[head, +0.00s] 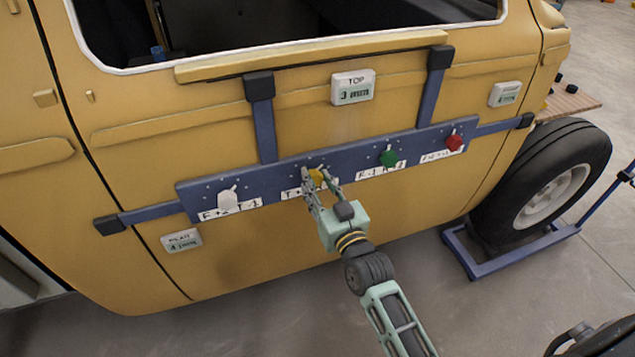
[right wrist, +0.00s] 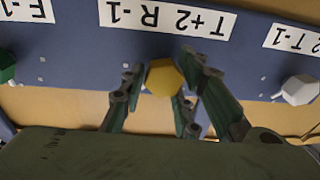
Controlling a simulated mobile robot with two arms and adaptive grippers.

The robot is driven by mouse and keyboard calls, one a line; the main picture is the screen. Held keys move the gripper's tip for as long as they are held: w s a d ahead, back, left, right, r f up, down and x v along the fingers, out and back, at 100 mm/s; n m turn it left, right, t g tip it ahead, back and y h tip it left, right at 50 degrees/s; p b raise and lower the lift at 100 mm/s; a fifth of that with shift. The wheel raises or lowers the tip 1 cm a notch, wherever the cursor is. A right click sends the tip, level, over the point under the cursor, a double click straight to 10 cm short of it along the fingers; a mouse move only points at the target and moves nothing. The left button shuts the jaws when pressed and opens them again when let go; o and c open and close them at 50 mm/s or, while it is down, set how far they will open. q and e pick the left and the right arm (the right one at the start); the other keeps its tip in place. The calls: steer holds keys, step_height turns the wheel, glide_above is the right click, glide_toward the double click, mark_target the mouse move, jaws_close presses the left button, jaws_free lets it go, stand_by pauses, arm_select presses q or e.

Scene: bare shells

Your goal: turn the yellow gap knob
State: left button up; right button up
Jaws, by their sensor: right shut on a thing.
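The yellow knob (head: 315,178) sits on a blue bar (head: 270,181) fixed across a yellow vehicle door. My right gripper (head: 321,186) is at the knob, with its fingers on either side of it. In the right wrist view the yellow knob (right wrist: 164,77) shows as a faceted knob between the two fingers (right wrist: 160,85), which are shut on it. A label reading "T+2 R-1" (right wrist: 168,17) is beside it on the bar. In the head view the fingers partly hide the knob and its label. My left gripper is not in view.
On the same bar are a white knob (head: 228,200), a green knob (head: 389,158) and a red knob (head: 454,142). A display marked "TOP" (head: 353,87) is above the bar; another display (head: 181,240) is at lower left. A wheel (head: 545,187) stands at right.

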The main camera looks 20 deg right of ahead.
steer(key=shift+d+r, duration=0.2)
steer(key=shift+r, duration=0.05)
steer(key=o, duration=0.8)
steer(key=shift+o, duration=1.2)
steer(key=shift+w+d+f, duration=0.1)
steer(key=shift+d, duration=0.05)
steer(key=shift+s+f, duration=0.15)
steer(key=shift+s, duration=0.3)
steer(key=s, duration=1.1)
steer(key=shift+d+f, duration=0.3)
steer(key=shift+d, duration=0.15)
